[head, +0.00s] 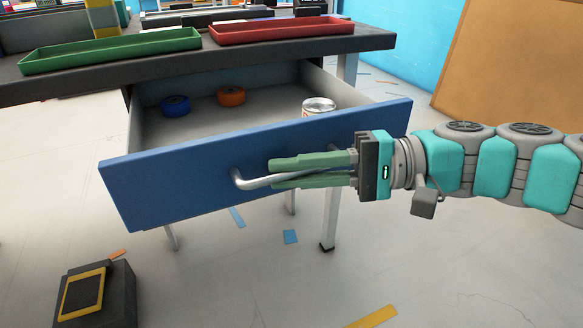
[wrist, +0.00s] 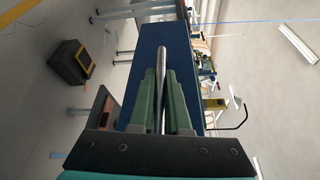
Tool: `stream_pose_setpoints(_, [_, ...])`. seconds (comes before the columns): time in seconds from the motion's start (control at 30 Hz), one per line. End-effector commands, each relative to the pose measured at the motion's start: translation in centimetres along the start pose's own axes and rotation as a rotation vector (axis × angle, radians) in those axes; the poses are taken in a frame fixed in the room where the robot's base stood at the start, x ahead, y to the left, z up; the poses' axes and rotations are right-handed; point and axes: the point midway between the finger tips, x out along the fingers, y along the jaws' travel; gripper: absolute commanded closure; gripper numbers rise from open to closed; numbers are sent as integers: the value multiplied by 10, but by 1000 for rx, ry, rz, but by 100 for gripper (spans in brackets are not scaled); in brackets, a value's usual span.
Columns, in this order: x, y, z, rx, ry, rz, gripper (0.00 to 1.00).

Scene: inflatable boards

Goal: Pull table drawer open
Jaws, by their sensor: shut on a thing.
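The table drawer (head: 190,190) has a blue front and is pulled well out from under the dark table top (head: 120,72). Its blue front also shows in the wrist view (wrist: 150,48). A silver bar handle (head: 243,182) is fixed across the drawer front. My gripper (head: 275,173) has green fingers and is shut on the right part of this handle. In the wrist view, the handle (wrist: 161,62) runs between the two fingers (wrist: 162,100). Inside the drawer are a blue roll (head: 176,106), an orange roll (head: 231,96) and a can (head: 319,106). The can's lower part is hidden by the drawer front.
A green tray (head: 110,52) and a red tray (head: 280,30) lie on the table top. A dark box with a yellow frame (head: 84,295) stands on the floor at lower left. Small scraps lie on the floor. An orange-brown board (head: 520,70) stands at right. Floor before the drawer is mostly clear.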

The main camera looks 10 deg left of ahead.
Motion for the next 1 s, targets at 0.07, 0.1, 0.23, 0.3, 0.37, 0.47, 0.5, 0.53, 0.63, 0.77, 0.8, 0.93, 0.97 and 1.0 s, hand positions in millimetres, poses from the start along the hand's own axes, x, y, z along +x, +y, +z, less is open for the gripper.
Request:
stream_pose_setpoints(0.07, [0, 1, -1, 1, 2, 2, 100])
stream_pose_setpoints(0.1, [0, 1, -1, 0, 2, 2, 81])
stream_pose_setpoints(0.23, [0, 1, -1, 1, 1, 1, 66])
stream_pose_setpoints(0.3, [0, 0, -1, 1, 1, 1, 58])
stream_pose_setpoints(0.37, [0, 0, -1, 1, 1, 0, 55])
stream_pose_setpoints(0.47, [0, 0, 0, 1, 1, 0, 55])
stream_pose_setpoints(0.5, [0, 0, 0, 1, 0, 0, 55])
stream_pose_setpoints(0.53, [0, 0, 0, 1, 1, 0, 55])
stream_pose_setpoints(0.63, [-3, 0, -1, 1, 1, -1, 55])
stream_pose_setpoints(0.77, [-18, -1, -1, 2, 2, -3, 55])
stream_pose_setpoints(0.8, [-24, 0, -2, 2, 4, -2, 55])
stream_pose_setpoints(0.93, [-47, -1, -2, 2, 4, -2, 55])
stream_pose_setpoints(0.97, [-52, -1, -2, 2, 5, -1, 55])
stream_pose_setpoints(1.0, [-58, 0, -2, 1, 7, 0, 55])
